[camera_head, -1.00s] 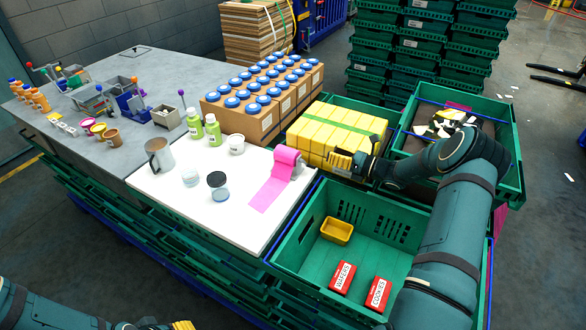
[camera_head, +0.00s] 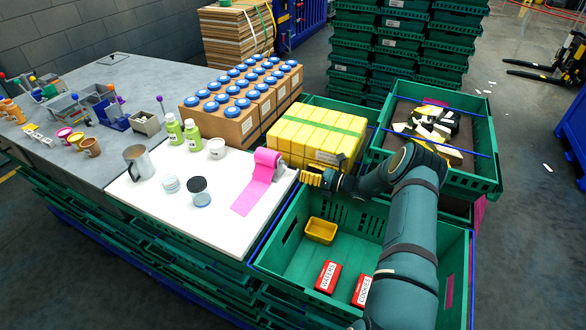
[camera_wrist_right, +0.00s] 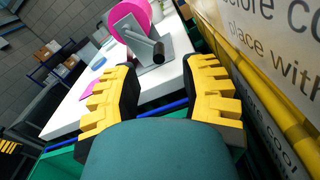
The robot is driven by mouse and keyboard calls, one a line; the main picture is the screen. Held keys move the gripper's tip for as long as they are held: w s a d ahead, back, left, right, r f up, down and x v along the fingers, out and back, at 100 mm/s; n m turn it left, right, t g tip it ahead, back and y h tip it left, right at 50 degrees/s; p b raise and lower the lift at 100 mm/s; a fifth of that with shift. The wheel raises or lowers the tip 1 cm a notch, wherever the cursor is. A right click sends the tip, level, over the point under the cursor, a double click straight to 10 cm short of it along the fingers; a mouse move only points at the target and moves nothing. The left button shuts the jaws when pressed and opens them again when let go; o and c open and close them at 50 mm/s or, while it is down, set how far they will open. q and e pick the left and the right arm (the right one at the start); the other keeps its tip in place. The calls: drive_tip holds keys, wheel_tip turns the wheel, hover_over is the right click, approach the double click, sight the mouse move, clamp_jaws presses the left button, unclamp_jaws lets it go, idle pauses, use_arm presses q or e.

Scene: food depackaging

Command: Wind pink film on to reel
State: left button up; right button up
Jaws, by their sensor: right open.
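The pink film (camera_head: 255,190) hangs from a pink roll and lies as a loose strip across the white board (camera_head: 225,225). The reel (camera_head: 267,160) is on a grey metal stand at the board's right edge; in the right wrist view the pink reel (camera_wrist_right: 128,20) shows with its stand and a crank with a dark handle (camera_wrist_right: 158,52). My right gripper (camera_head: 306,176) is open and empty, just right of the reel stand. In the right wrist view its fingers (camera_wrist_right: 160,95) stand apart, with the crank handle beyond the gap between them.
Yellow packs (camera_head: 315,140) stand close behind my right gripper. A green crate (camera_head: 285,255) below holds a yellow tub and red boxes. Jars and bottles, including a dark-lidded jar (camera_head: 198,190) and a metal mug (camera_head: 138,162), stand on the board left of the film.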

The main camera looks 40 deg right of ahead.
sight(293, 168)
drive_tip(key=shift+x, duration=2.7)
drive_tip(key=shift+c, duration=0.3)
clamp_jaws()
